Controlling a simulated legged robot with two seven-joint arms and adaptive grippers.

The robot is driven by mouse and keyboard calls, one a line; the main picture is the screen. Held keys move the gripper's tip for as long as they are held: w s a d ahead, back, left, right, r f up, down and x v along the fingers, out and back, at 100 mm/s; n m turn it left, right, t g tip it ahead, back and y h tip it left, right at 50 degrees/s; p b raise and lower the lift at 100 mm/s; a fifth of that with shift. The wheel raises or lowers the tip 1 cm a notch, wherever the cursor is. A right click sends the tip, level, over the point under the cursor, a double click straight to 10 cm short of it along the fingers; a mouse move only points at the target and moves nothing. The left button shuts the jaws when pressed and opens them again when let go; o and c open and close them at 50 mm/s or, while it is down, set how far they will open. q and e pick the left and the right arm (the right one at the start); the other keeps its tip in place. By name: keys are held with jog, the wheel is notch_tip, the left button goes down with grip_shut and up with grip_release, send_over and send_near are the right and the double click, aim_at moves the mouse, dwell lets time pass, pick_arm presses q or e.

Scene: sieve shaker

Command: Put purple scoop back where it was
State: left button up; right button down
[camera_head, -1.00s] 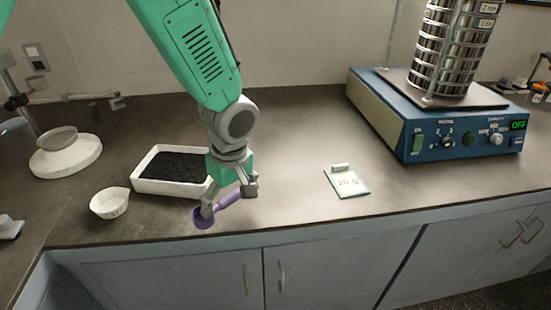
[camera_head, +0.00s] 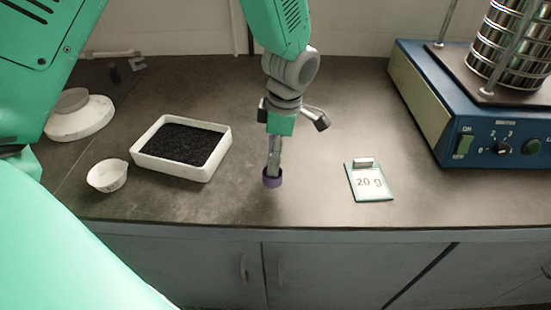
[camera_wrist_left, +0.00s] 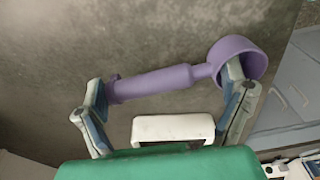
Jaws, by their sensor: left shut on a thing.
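The purple scoop (camera_head: 272,181) is in my left gripper (camera_head: 277,158), in front of the black-filled tray's right side, near the counter's front edge. In the left wrist view the scoop (camera_wrist_left: 160,82) lies across between the two spread fingers of my left gripper (camera_wrist_left: 168,98). One finger is at the handle end and the other is at the round cup, whose wall it overlaps. The scoop appears held over the counter; its exact height is hard to tell. In the head view the handle is mostly hidden by the gripper. My right gripper is not in view.
A white tray of black grains (camera_head: 222,158) stands left of the gripper, with a small white bowl (camera_head: 108,176) beside it. A white scale-like device (camera_head: 82,122) is further left. A "20 g" card (camera_head: 370,186) and the blue sieve shaker (camera_head: 425,95) are right.

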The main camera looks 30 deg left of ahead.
pick_arm(q)
notch_tip(320, 180, down, 2)
jog(key=shift+d+f, duration=0.15)
jog(key=shift+f, duration=0.1)
jog(key=shift+a+f, duration=0.15)
jog(key=shift+a, duration=0.35)
jog(key=o, duration=1)
jog(key=shift+a, duration=0.35)
jog(key=shift+d+r, duration=0.25)
jog(key=shift+d, duration=0.15)
jog(key=r, duration=0.2)
jog(key=d+r, duration=0.1)
jog(key=r, duration=0.1)
jog(key=shift+w+r+p, duration=0.15)
jog(key=shift+r+p, duration=0.15)
jog(key=shift+p, duration=0.1)
notch_tip(320, 180, up, 6)
jog(key=shift+w+a+r+p, duration=0.1)
jog(key=shift+w+r+p, duration=0.1)
jog(key=shift+p, duration=0.4)
jog(key=shift+r, duration=0.2)
jog(key=shift+d, duration=0.35)
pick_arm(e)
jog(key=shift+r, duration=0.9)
